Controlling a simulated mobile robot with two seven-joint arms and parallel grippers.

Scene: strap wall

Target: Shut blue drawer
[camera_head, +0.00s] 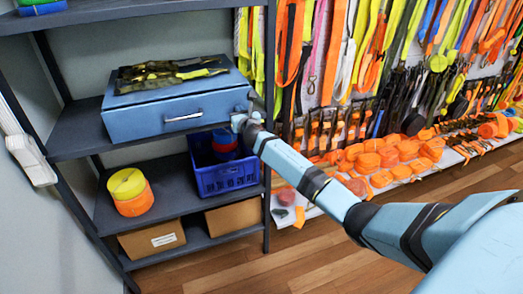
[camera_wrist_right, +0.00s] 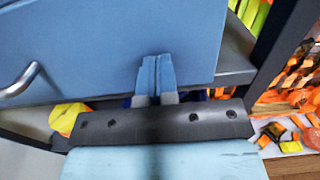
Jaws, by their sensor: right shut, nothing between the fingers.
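The blue drawer (camera_head: 150,122) is in a blue box on a grey shelf, with a silver handle (camera_head: 183,117) on its front. Camouflage straps lie on top of the box. How far the drawer stands out is hard to tell. My right gripper (camera_head: 240,120) is at the right end of the drawer front, right of the handle. In the right wrist view its two fingers (camera_wrist_right: 156,72) are together and empty, pointing at the lower part of the drawer front (camera_wrist_right: 100,40). I cannot tell whether they touch it. My left gripper is not in view.
Below are a blue crate (camera_head: 228,179), yellow and orange strap rolls (camera_head: 131,191) and cardboard boxes (camera_head: 152,239). A dark shelf post (camera_head: 268,200) stands close right of my gripper. Straps (camera_head: 340,60) hang on the right wall. The wooden floor (camera_head: 300,262) in front is clear.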

